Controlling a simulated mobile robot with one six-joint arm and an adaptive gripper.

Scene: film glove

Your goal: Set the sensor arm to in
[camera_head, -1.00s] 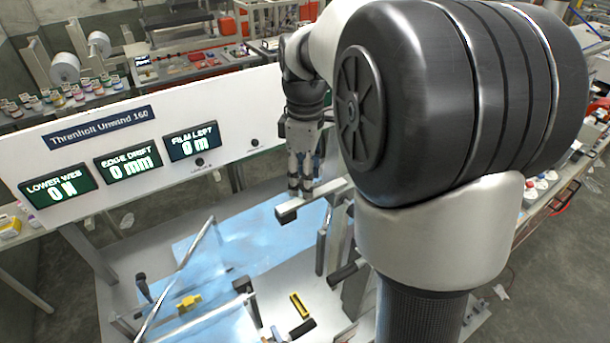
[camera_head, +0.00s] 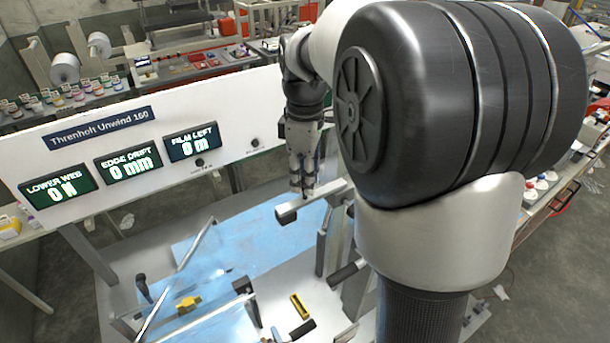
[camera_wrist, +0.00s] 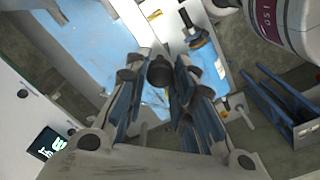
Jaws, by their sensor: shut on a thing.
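My gripper (camera_head: 308,192) points down at a pale bar (camera_head: 325,197) with a dark block at its left end, which I take to be the sensor arm. In the wrist view my gripper (camera_wrist: 160,95) has its blue-padded fingers on either side of a dark round knob (camera_wrist: 160,70), and it is shut on that knob. The fingers hide the knob's lower part. I cannot tell from these views how the knob joins the bar, or whether the bar stands at in.
A white panel (camera_head: 100,180) with green displays stands behind, reading 0 N, 0 mm and 0 m. Blue film (camera_head: 260,235) lies below, with slanted metal rods, yellow pieces (camera_head: 299,306) and dark-ended posts (camera_head: 242,286) around it. My arm blocks the right side.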

